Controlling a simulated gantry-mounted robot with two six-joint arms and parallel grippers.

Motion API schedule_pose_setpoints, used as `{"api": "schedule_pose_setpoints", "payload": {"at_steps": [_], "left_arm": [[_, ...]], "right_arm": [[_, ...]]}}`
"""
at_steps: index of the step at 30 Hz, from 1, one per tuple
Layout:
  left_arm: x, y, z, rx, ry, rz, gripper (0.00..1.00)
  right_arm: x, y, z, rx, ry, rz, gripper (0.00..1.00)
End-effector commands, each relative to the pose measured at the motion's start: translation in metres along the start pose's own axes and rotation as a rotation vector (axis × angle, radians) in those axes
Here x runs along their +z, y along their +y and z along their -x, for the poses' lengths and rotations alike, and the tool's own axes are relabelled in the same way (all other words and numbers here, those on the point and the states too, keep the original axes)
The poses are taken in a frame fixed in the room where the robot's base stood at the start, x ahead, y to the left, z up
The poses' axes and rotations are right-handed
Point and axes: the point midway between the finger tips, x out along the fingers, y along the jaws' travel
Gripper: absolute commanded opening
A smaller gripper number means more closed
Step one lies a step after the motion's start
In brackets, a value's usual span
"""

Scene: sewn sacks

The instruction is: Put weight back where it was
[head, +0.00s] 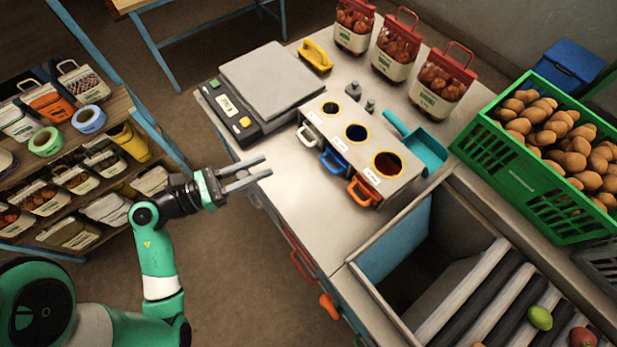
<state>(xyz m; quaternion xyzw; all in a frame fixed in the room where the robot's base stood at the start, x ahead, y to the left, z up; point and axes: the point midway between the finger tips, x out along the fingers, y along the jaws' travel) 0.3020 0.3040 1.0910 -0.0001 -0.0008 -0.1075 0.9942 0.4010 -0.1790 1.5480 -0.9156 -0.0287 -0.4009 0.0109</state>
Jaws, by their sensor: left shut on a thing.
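My left gripper (266,167) is over the left edge of the metal table, left of the block with three holes. Its fingers are shut on a small grey thing between them, likely a weight; its shape is mostly hidden by the fingers. Two small dark grey weights (354,90) (370,105) stand upright on the table behind the block, apart from my gripper. The scale (270,80) has a flat, empty grey plate and a dark front panel with green and yellow buttons. My right gripper does not show.
The grey block (333,145) has three round openings and white, blue and orange handles. A teal scoop (425,150), yellow tool (316,55), filled sacks (396,50) and green potato crate (500,165) surround the weights. Table in front of the block is clear.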

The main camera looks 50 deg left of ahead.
Motion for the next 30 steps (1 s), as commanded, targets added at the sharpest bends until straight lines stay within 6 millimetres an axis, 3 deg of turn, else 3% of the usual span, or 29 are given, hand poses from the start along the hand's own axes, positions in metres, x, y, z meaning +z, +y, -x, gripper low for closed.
{"api": "schedule_pose_setpoints", "payload": {"at_steps": [5, 11, 14, 15, 18, 30], "left_arm": [[-0.007, -0.004, -0.018, -0.01, -0.002, 0.001, 0.0], [-0.031, -0.01, -0.069, -0.015, -0.002, -0.001, 0.0], [-0.044, -0.012, -0.097, -0.012, -0.003, -0.002, 0.0], [-0.058, -0.011, -0.103, -0.008, -0.002, 0.001, 0.0], [-0.077, -0.012, -0.118, -0.006, -0.002, 0.0, 0.0], [-0.099, -0.013, -0.139, -0.004, -0.002, -0.001, 0.0]], "right_arm": [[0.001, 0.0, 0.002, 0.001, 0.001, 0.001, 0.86], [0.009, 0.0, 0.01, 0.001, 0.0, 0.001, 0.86], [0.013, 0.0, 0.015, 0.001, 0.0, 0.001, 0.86], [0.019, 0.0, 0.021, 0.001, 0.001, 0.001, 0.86], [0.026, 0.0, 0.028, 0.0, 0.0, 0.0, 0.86], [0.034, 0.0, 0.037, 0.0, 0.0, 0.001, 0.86]]}}
